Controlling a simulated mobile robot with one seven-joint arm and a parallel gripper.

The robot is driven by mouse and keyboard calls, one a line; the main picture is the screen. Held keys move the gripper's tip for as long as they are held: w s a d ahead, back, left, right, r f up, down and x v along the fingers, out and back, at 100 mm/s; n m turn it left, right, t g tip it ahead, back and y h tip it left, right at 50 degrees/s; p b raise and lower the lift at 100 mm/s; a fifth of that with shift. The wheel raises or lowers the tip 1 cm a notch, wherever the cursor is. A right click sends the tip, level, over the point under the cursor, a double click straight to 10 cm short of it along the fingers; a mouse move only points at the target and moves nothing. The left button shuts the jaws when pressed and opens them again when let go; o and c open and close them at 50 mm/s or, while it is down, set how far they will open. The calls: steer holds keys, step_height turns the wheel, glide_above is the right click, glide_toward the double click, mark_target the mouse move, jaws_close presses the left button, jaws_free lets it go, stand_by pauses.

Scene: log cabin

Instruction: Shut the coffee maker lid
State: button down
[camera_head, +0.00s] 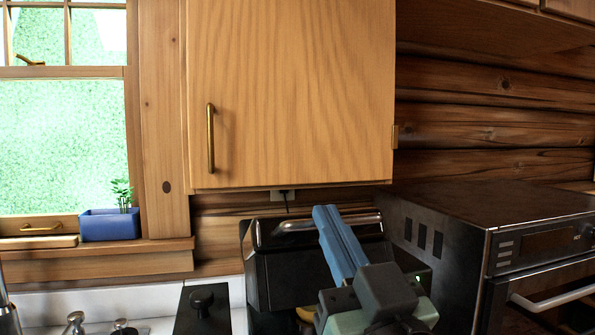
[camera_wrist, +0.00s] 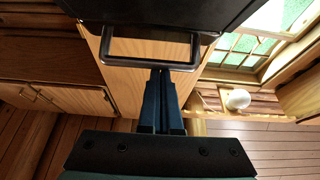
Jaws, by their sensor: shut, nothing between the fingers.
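The black coffee maker (camera_head: 275,280) stands on the counter under the wooden cabinet. Its lid (camera_head: 262,240) has a silver bar handle (camera_head: 300,226) along the top and appears tilted up; its exact angle is hard to tell. My gripper (camera_head: 325,212) has blue fingers, shut and empty, reaching up in front of the lid and covering part of it. In the wrist view, the fingertips (camera_wrist: 160,72) are at the edge of the metal handle (camera_wrist: 150,66) on the black lid (camera_wrist: 160,12). I cannot tell whether they touch it. My arm hides the coffee maker's lower right.
A dark oven (camera_head: 480,230) stands close on the right. The wall cabinet (camera_head: 290,90) hangs just above the coffee maker. A blue planter (camera_head: 110,224) sits on the windowsill at left. A black object with a knob (camera_head: 202,300) is left of the coffee maker.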

steer(key=s+d+f+t+y+b, duration=0.1)
steer(key=s+f+t+b, duration=0.2)
steer(key=f+b, duration=0.8)
steer(key=b, duration=0.7)
steer(key=shift+f+t, duration=0.2)
steer(key=shift+t, duration=0.1)
steer(key=shift+s, duration=0.1)
